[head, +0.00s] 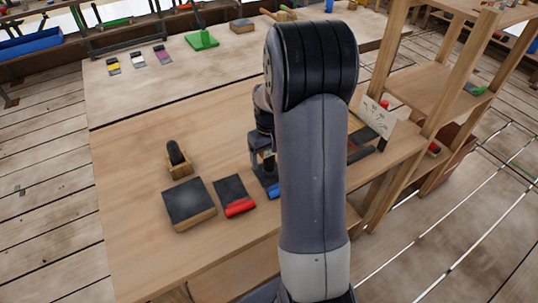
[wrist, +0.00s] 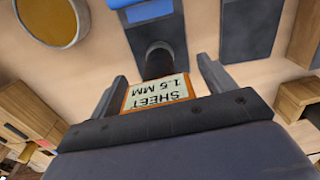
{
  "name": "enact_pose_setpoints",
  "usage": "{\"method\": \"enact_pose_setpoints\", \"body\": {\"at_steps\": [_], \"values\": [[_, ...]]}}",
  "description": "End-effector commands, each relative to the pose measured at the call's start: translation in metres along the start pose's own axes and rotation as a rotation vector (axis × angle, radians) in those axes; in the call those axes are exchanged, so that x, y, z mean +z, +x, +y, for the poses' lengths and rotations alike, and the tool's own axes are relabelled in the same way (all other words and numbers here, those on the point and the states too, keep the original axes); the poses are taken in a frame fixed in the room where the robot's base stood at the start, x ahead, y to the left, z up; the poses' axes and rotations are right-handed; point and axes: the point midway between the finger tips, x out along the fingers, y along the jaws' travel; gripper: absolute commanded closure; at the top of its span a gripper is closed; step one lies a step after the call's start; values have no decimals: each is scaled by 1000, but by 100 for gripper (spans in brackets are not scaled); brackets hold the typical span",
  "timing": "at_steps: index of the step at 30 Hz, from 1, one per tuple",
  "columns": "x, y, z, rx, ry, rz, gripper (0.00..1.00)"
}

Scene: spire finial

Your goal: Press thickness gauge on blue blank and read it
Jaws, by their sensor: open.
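The blue blank (head: 272,188), a dark sheet with a blue end, lies on the table, partly hidden by my arm. Its blue end also shows at the top of the wrist view (wrist: 148,11). The thickness gauge (wrist: 158,62) has a black stem and an orange-edged face that reads "SHEET 1.5 MM", upside down in the wrist view. It sits between my open fingers, with its stem over the dark part of the blank; I cannot tell whether it touches. My gripper (wrist: 163,88) shows in the head view just behind the blue blank (head: 262,152).
The red-ended blank (head: 235,196) and a dark-topped wooden block (head: 190,204) lie to the left. A wooden stand (head: 179,167) with a black piece stands behind them. A white card (head: 378,122) and shelf (head: 435,90) are at right. The table's left part is clear.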

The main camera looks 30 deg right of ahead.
Motion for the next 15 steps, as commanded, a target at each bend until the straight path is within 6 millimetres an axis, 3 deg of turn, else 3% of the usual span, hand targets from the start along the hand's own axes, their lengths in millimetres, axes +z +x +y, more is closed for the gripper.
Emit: {"method": "enact_pose_setpoints", "body": {"at_steps": [8,15], "values": [[0,-11,0,1,0,3,22],[-1,-58,0,2,0,5,22]]}}
